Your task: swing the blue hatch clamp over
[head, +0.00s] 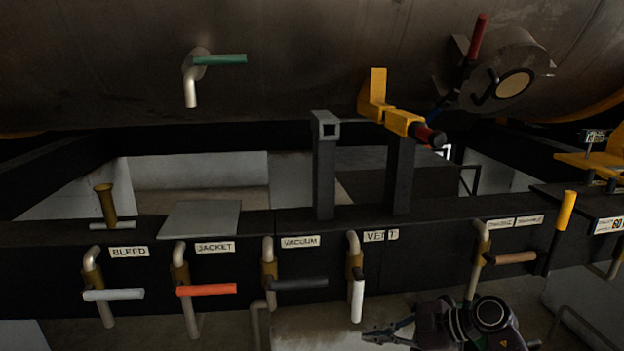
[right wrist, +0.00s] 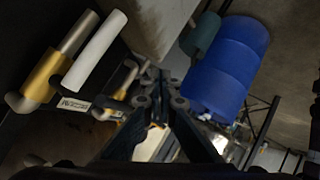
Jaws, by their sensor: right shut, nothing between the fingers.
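A round hatch (head: 498,72) sits on the dark tank at the upper right of the head view, with a lever with a red grip (head: 478,36) at its left. A small dark blue piece (head: 438,109) shows low at the hatch's left. It may be the blue clamp, but it is mostly hidden behind the yellow bracket and its red-and-black end. My right gripper (head: 377,336) is low in the head view, well below the hatch and clear of it. In the right wrist view its fingers (right wrist: 158,92) are shut and empty. My left gripper is not in view.
A rail carries several labelled valves, including a white VENT handle (head: 358,300) close above my right gripper; a white handle (right wrist: 95,50) also shows in the right wrist view. A yellow bracket (head: 376,95) and grey posts (head: 324,165) stand above the rail. A blue drum (right wrist: 218,75) is beyond my fingers.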

